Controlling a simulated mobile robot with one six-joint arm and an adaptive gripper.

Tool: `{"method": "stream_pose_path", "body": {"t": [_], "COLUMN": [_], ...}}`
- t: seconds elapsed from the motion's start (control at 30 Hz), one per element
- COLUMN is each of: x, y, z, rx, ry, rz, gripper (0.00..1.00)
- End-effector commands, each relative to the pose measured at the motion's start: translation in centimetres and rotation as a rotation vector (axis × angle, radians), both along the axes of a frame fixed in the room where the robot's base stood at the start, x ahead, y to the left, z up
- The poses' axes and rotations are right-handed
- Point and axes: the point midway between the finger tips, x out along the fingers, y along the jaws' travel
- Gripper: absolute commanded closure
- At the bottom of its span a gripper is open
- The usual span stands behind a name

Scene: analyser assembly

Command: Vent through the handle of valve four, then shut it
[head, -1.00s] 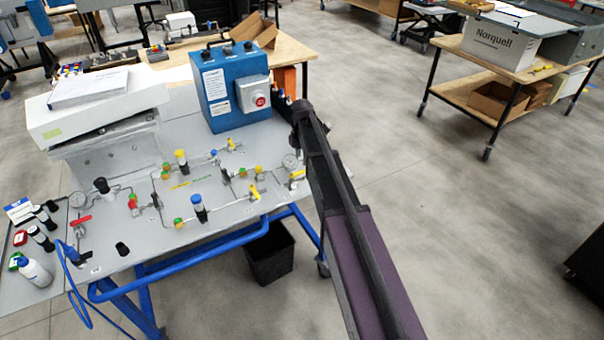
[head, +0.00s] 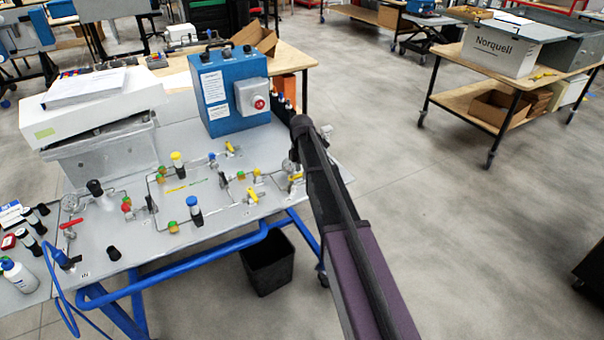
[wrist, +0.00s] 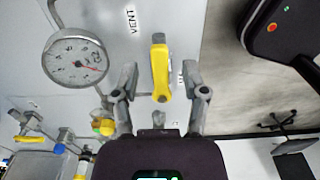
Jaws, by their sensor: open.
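In the wrist view a yellow valve handle (wrist: 160,68) lies between the two fingers of my gripper (wrist: 160,82), pointing away from the palm. The fingers are open on either side of it, with a visible gap each side. A "VENT" label (wrist: 130,19) is on the panel beside the handle's far end. Another label right of the handle is partly hidden, so I cannot read the valve's number. In the head view a yellow handle (head: 296,177) shows beside my arm at the panel's right end. My arm hides the fingertips there.
A round pressure gauge (wrist: 75,58) with a red needle sits left of the handle. Other yellow handles (head: 230,147) and piping stand on the grey panel (head: 225,215). A blue box with a red button (head: 232,90) stands behind. Floor right of the bench is open.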

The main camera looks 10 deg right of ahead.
Motion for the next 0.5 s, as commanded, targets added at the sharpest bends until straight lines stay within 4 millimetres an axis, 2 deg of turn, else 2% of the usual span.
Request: {"method": "stream_pose_path", "body": {"t": [0.2, 0.27, 0.4, 0.5], "x": [0.0, 0.0, 0.01, 0.0], "y": [-0.01, -0.01, -0.02, -0.02], "z": [0.02, 0.02, 0.02, 0.02], "rx": [0.0, 0.0, 0.0, 0.0], "ry": [0.0, 0.0, 0.0, 0.0], "rz": [0.0, 0.0, 0.0, 0.0], "gripper": [0.43, 0.58, 0.99, 1.0]}}
